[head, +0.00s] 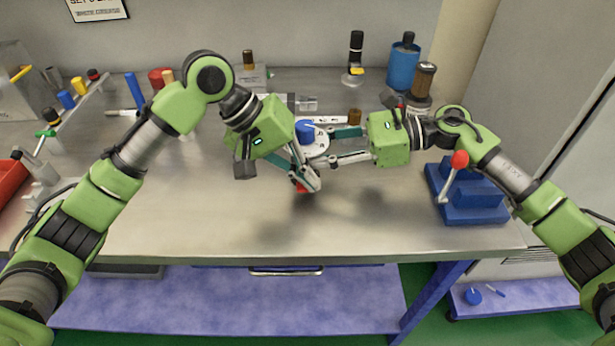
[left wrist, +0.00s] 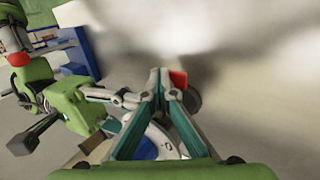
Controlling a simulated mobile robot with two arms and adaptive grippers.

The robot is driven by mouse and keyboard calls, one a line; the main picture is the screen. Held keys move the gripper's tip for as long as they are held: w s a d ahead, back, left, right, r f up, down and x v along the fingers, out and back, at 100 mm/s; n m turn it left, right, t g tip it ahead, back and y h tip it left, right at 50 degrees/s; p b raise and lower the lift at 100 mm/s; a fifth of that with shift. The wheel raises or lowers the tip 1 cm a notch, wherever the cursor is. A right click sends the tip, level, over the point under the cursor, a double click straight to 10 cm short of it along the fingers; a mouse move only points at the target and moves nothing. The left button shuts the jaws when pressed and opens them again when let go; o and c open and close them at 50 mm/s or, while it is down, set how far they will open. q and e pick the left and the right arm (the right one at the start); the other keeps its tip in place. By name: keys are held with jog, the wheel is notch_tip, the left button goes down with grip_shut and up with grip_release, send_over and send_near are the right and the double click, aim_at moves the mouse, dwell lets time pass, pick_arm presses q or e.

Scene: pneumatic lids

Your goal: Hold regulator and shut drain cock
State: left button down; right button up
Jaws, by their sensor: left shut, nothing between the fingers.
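The regulator (head: 306,130) stands in mid-table, with a blue knob on top and a pale round body. It also shows in the left wrist view (left wrist: 165,140), partly behind my left fingers. My right gripper (head: 326,149) reaches in from the right, with its fingers on either side of the regulator's body, closed on it. The red drain cock (head: 302,188) shows low at the regulator's front, mostly hidden by my left fingertips. In the left wrist view the red drain cock (left wrist: 178,79) is right beside the tips. My left gripper (head: 308,182) points down, shut and empty.
A blue fixture (head: 468,195) with a red-knobbed lever (head: 459,160) stands at the right. A blue canister (head: 403,66) and a brown-topped filter (head: 424,80) stand at the back right. Small parts lie along the back left. The front of the table is clear.

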pick_arm(q)
jog(key=shift+d+f, duration=0.1)
jog(key=shift+f, duration=0.1)
jog(key=shift+w+r, duration=0.15)
jog(key=shift+r, duration=0.7)
